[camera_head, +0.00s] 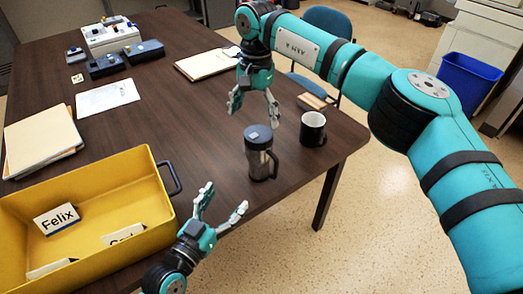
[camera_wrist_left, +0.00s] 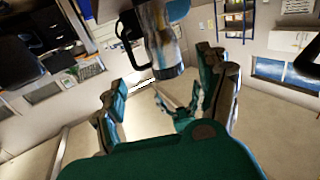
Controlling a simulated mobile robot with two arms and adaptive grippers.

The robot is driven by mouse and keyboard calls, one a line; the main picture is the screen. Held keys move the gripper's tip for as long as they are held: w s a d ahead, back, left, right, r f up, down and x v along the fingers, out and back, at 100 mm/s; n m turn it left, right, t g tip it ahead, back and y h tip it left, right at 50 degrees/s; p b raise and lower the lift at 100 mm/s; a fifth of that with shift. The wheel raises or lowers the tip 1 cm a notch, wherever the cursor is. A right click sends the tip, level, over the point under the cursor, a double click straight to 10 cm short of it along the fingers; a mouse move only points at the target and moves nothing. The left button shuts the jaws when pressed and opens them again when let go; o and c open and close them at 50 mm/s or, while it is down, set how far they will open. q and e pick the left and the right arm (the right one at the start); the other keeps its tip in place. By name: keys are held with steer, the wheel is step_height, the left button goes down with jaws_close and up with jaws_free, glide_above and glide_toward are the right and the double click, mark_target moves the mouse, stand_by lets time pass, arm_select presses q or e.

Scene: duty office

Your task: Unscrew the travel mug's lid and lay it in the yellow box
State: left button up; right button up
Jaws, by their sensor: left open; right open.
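The travel mug (camera_head: 262,162) stands upright near the table's front edge, its dark lid (camera_head: 258,134) on top. My left gripper (camera_head: 226,200) is open and empty, left of and nearer than the mug, its fingers pointing toward it. My right gripper (camera_head: 254,112) is open, its fingers pointing down above and behind the lid, apart from it. The left wrist view looks upside down: the mug (camera_wrist_left: 157,38) shows beyond my left fingers (camera_wrist_left: 168,92), lid end down, with its handle at left. The yellow box (camera_head: 158,205) stands at the left front with name cards inside.
A black mug (camera_head: 313,129) stands close to the right of the travel mug. A notebook (camera_head: 312,101) lies behind it. Folders (camera_head: 42,135), paper (camera_head: 107,96), a clipboard (camera_head: 205,64) and dark boxes (camera_head: 105,66) lie further back. The table's middle is clear.

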mark_target(253, 160)
arm_select(q)
steer(key=shift+w+r, duration=0.15)
steer(key=shift+w, duration=0.15)
arm_select(e)
steer(key=shift+w+d+r, duration=0.3)
steer(key=shift+d+r, duration=0.1)
steer(key=shift+d, duration=0.05)
steer(key=shift+d+r, duration=0.1)
arm_select(q)
steer(key=x, duration=1.7)
steer(key=shift+s+d+r, duration=0.1)
steer(key=shift+r, duration=0.15)
arm_select(e)
steer(key=shift+s, duration=0.2)
